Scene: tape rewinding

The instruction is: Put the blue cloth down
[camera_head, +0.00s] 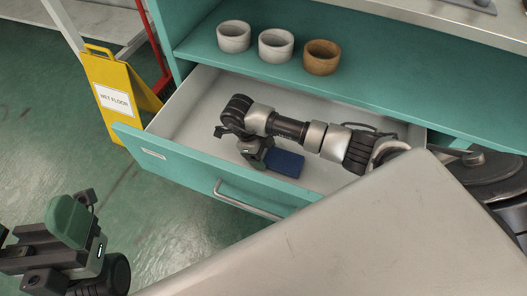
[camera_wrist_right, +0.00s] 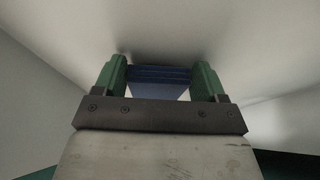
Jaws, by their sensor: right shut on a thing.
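The blue cloth (camera_head: 285,163) is inside the open drawer (camera_head: 190,181), near the drawer's front wall. It also shows in the right wrist view (camera_wrist_right: 158,82) as a folded blue block between the two green fingers. My right gripper (camera_head: 266,158) reaches down into the drawer and is shut on the cloth. Whether the cloth touches the drawer floor cannot be told.
Two white cups (camera_head: 234,37) (camera_head: 276,45) and a brown cup (camera_head: 322,57) stand on the teal shelf above the drawer. A yellow wet floor sign (camera_head: 117,93) stands left of the drawer. A pale surface (camera_head: 370,235) fills the lower right. The drawer's left part is clear.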

